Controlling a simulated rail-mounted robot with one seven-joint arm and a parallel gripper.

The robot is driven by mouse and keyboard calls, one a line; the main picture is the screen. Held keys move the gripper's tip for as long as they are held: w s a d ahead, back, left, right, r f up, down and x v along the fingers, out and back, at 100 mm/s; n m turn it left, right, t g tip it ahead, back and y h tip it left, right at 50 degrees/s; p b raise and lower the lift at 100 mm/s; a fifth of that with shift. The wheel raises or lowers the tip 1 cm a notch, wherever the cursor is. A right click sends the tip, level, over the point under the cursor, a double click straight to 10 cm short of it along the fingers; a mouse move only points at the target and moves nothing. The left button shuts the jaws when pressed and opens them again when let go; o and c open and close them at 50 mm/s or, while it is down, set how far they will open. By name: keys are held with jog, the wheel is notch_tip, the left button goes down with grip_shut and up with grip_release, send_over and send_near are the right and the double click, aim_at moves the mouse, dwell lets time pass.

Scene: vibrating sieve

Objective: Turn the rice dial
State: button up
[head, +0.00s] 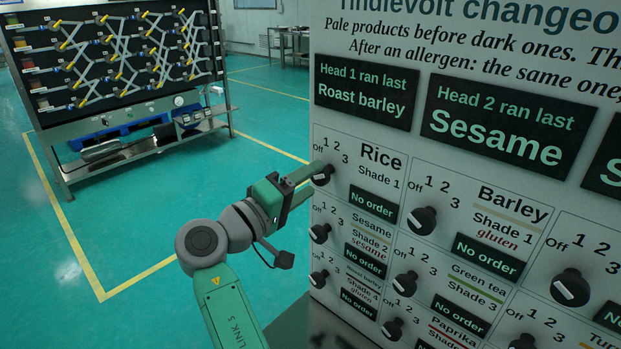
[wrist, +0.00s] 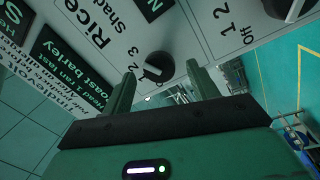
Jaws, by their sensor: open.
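The rice dial (head: 322,174) is a round black knob with a pale mark, at the upper left of the panel's dial grid. The label "Rice, Shade 1" stands beside it, with Off, 1, 2, 3 around it. My gripper (head: 304,178) reaches it from the left, its fingertips at the dial and partly covering it. In the wrist view the rice dial (wrist: 157,66) lies ahead, between the two open fingers (wrist: 162,88). I cannot tell whether they touch it or which number its mark points at. The rice display (head: 373,206) reads "No order".
The sesame dial (head: 319,233) sits just below, the barley dial (head: 422,220) to the right; several more dials fill the panel (head: 400,140). Head signs (head: 366,92) hang above. Open green floor (head: 150,215) lies left, with a rack (head: 115,60) behind.

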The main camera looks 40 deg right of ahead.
jog(key=a+p, duration=0.1)
jog(key=a, duration=0.5)
jog(key=shift+s+a+f, duration=0.2)
jog(key=shift+f, duration=0.15)
